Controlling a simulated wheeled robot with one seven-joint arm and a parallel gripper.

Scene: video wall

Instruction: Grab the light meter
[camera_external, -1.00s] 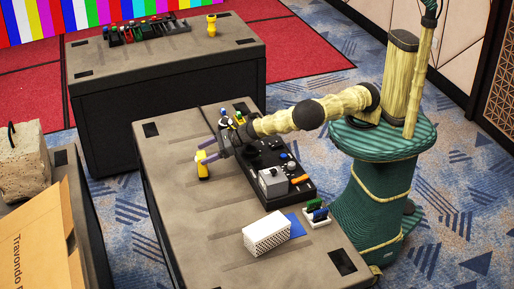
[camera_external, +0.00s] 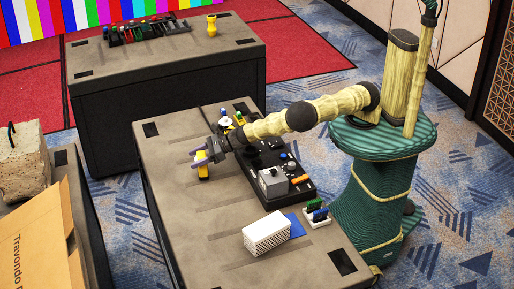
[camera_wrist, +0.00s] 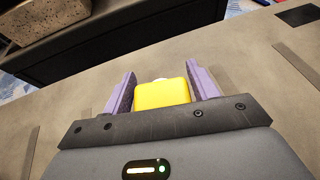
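I take the light meter to be the small yellow device with a white top (camera_external: 203,171) standing on the near case, left of the black panel. In the wrist view its yellow body (camera_wrist: 162,95) lies between my two purple fingers, and a bit of white shows behind its top edge. My gripper (camera_external: 200,158) is at the meter from the right, its fingers pointing left. In the wrist view my gripper (camera_wrist: 160,80) looks open, with one finger on each side of the meter. I cannot tell whether either finger touches it. The meter's lower part is hidden by my gripper.
A black control panel (camera_external: 258,158) with a grey box (camera_external: 271,183) lies right of my gripper. Small items, including a white round one (camera_external: 225,123), stand behind the gripper. A white perforated box (camera_external: 266,234) is nearer the front. The case top (camera_external: 175,190) left of the meter is clear.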

